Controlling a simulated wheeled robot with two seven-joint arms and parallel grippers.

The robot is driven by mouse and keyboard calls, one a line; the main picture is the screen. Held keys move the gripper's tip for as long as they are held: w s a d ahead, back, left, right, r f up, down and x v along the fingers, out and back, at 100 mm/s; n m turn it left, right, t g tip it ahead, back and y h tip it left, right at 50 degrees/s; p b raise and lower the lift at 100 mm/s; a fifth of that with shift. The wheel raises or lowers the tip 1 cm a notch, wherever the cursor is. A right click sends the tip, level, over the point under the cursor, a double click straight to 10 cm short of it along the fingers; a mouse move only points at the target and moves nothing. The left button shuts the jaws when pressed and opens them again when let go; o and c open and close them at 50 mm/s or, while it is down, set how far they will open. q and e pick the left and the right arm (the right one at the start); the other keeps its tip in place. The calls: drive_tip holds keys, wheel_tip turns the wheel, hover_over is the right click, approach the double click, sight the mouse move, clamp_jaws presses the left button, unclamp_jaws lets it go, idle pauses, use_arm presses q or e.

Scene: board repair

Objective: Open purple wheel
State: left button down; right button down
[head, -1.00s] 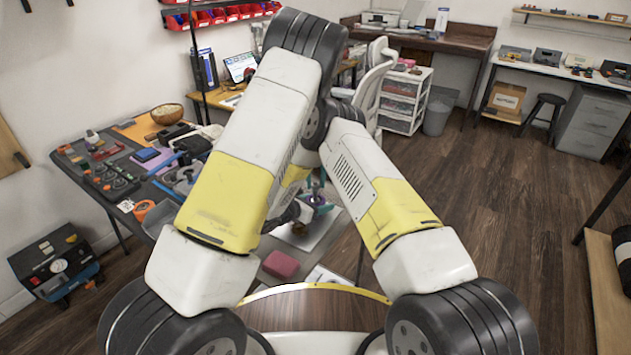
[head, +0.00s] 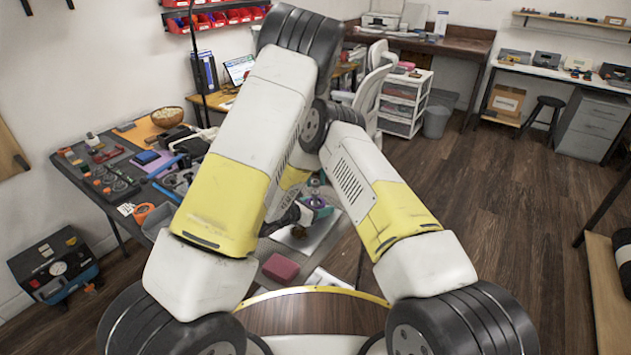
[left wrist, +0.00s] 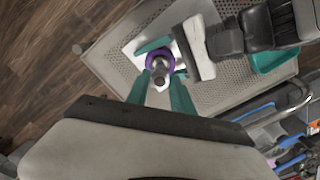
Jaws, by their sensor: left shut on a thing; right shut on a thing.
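The purple wheel (left wrist: 155,58) is a small ring on a part with a grey stem, above a white sheet; it shows small in the head view (head: 317,201), partly hidden. My left gripper (left wrist: 161,76) reaches in from the bottom of the left wrist view, its teal fingers closed around the wheel part at its stem. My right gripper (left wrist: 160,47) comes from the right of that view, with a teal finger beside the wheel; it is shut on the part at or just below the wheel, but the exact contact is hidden.
A grey perforated surface (left wrist: 112,64) lies around the part. In the head view, a dark red block (head: 281,268) lies near the front. A crowded tool table (head: 75,178) stands at the left. The wood floor at the right (head: 500,200) is clear.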

sight(315, 189)
use_arm(q)
drive_tip(key=shift+r, duration=0.1)
drive_tip(key=shift+r, duration=2)
use_arm(e)
drive_tip(key=shift+c, duration=1.9)
unclamp_jaws()
